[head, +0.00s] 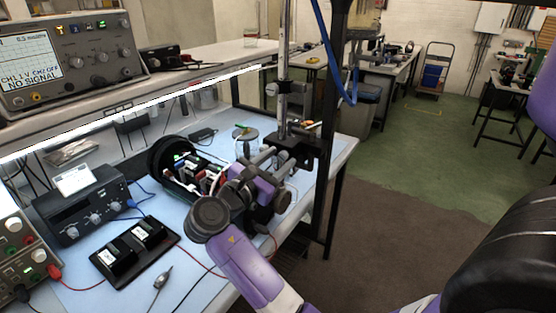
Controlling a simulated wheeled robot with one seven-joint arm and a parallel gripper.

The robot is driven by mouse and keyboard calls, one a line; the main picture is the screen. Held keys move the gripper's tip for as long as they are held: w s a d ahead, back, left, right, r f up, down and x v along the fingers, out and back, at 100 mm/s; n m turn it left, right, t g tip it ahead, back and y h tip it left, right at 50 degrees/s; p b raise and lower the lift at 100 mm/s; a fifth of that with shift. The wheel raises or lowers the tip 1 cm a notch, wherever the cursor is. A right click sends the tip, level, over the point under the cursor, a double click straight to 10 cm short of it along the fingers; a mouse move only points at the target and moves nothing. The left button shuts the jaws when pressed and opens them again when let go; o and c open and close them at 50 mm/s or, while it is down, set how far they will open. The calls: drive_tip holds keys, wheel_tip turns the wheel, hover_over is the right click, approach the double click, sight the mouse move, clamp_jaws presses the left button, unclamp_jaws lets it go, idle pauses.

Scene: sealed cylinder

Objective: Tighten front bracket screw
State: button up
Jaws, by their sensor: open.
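My purple and grey gripper (262,166) reaches over the right part of the workbench, close to the vertical metal stand pole (284,90) and its dark clamp (297,152). Its jaws are open, but the fingertips are partly hidden among the grey and dark parts there. Left of it, a black open cylinder housing (168,160) lies on the blue mat with circuit boards (193,166) and small green lights inside. My arm covers its right part. I cannot make out the front bracket or its screw, nor whether my gripper touches anything.
A black tray with two black modules (102,268) and a screwdriver-like tool (160,282) lie at the front. A black bench supply (85,208) stands left, and an oscilloscope (72,58) sits on the shelf above. A dark upright post (330,130) stands right of my gripper. Cables cross the mat.

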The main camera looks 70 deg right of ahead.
clamp_jaws()
